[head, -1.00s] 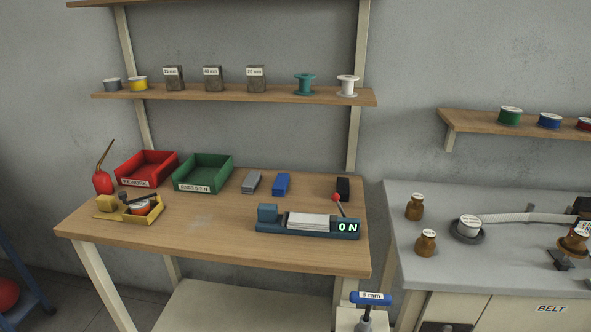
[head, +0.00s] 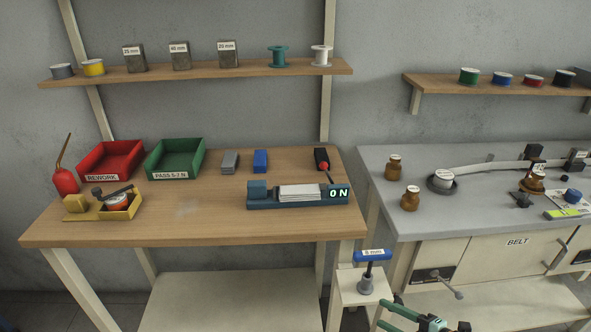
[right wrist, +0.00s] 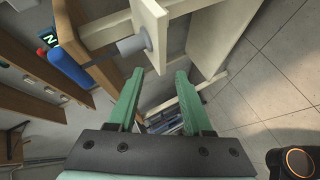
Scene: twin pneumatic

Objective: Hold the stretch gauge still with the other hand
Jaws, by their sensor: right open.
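The stretch gauge (head: 262,203) is a long dark teal base on the wooden bench, near its front right part. It has a blue block at its left end, a pale plate in the middle and a lit display reading 0 N at its right end. A red-knobbed lever (head: 325,168) rises behind the display. My right gripper (head: 415,314) is at the bottom of the head view, below and right of the gauge, well apart from it. In the right wrist view its green fingers (right wrist: 158,90) are open and empty. My left gripper is not in view.
A blue T-handle labelled 8 mm (head: 372,254) stands on a small pale stand between bench and grey counter (head: 380,158), close to my right gripper. Red (head: 111,177) and green (head: 175,174) trays and a yellow holder (head: 85,215) lie left. Bench front centre is clear.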

